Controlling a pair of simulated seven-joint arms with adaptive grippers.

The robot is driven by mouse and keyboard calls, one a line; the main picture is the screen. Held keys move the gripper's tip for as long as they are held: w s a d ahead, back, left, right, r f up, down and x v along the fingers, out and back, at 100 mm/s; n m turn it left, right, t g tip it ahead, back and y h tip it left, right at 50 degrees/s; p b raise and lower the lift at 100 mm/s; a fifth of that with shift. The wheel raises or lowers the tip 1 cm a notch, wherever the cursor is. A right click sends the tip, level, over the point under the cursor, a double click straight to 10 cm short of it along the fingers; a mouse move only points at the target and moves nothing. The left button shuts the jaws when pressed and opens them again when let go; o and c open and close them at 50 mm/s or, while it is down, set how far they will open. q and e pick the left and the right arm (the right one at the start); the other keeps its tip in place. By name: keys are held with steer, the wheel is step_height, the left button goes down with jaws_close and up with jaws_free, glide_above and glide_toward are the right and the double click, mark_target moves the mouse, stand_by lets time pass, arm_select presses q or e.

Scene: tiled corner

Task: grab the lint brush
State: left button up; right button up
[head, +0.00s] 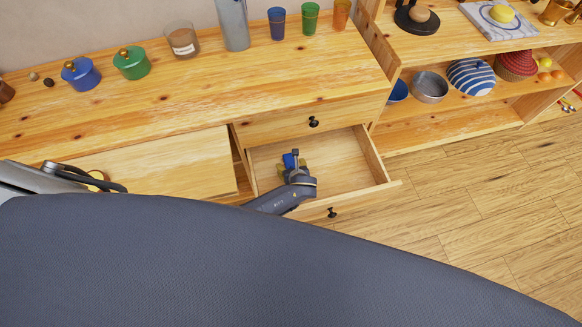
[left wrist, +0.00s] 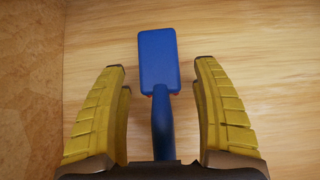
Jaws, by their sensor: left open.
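The lint brush (left wrist: 158,62) is blue, with a flat rectangular head and a narrower handle. In the left wrist view it lies on the drawer's wooden floor, head pointing away, between the two yellow fingers of my left gripper (left wrist: 162,78). The fingers are open, with a gap on both sides of the brush. The handle's lower end is hidden by the gripper's body. In the head view my left gripper (head: 293,168) reaches down into the open drawer (head: 345,172), and a bit of the blue brush (head: 289,160) shows beside it. My right gripper is not in view.
The drawer's walls surround my gripper; its right part is empty. Above it is a closed drawer with a black knob (head: 313,122). Shelves with dishes stand at right.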

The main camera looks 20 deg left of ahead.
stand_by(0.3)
arm_select(q)
steer(key=c, duration=1.3)
